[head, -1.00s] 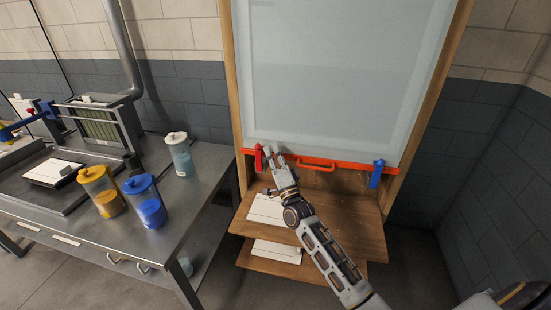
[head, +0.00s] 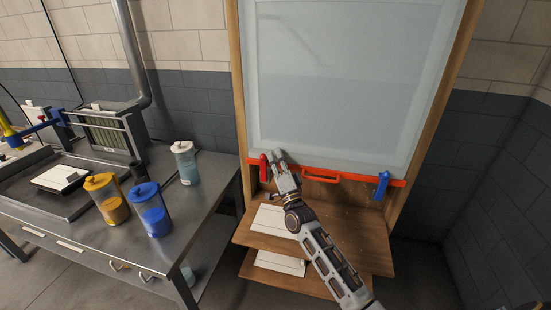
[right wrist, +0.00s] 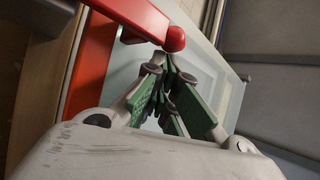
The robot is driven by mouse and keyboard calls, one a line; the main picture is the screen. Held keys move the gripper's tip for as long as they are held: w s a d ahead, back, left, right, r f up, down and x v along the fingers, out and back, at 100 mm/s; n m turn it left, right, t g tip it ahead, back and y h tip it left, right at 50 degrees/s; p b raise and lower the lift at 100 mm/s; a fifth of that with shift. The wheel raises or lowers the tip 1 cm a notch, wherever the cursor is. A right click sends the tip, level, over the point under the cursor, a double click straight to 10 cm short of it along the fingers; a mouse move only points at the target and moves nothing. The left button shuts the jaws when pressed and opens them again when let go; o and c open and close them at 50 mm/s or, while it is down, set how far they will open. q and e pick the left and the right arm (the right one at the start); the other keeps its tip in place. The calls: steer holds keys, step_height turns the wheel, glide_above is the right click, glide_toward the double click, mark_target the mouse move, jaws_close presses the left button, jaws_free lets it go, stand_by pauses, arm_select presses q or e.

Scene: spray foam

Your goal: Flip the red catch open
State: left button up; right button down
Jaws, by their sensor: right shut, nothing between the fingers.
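The red catch (head: 263,167) sits at the left end of the orange-red bar (head: 350,179) along the bottom of the large pale framed panel (head: 340,80). My right gripper (head: 277,154) is shut and empty, just to the right of the catch. In the right wrist view the red catch (right wrist: 135,18) reaches over from the left, its rounded end just beyond the tips of my shut gripper (right wrist: 168,62). I cannot tell whether they touch. A blue catch (head: 381,185) sits at the bar's right end. My left gripper is not in view.
Below the bar, wooden shelves (head: 345,247) hold white boards (head: 270,219). At the left, a metal table (head: 195,215) carries a yellow-lidded jar (head: 112,207), a blue-lidded jar (head: 153,215) and a clear bottle (head: 187,165). The floor at the right is clear.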

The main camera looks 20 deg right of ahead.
steer(key=shift+s+a+y+b, duration=0.1)
steer(key=shift+y+b, duration=0.2)
steer(key=shift+b, duration=0.1)
steer(key=shift+s+n+b, duration=0.15)
steer(key=shift+n+b, duration=0.2)
steer(key=shift+n, duration=0.05)
steer(key=shift+t, duration=0.3)
steer(key=shift+s+a, duration=0.1)
steer(key=shift+b, duration=0.35)
steer(key=shift+n, duration=0.3)
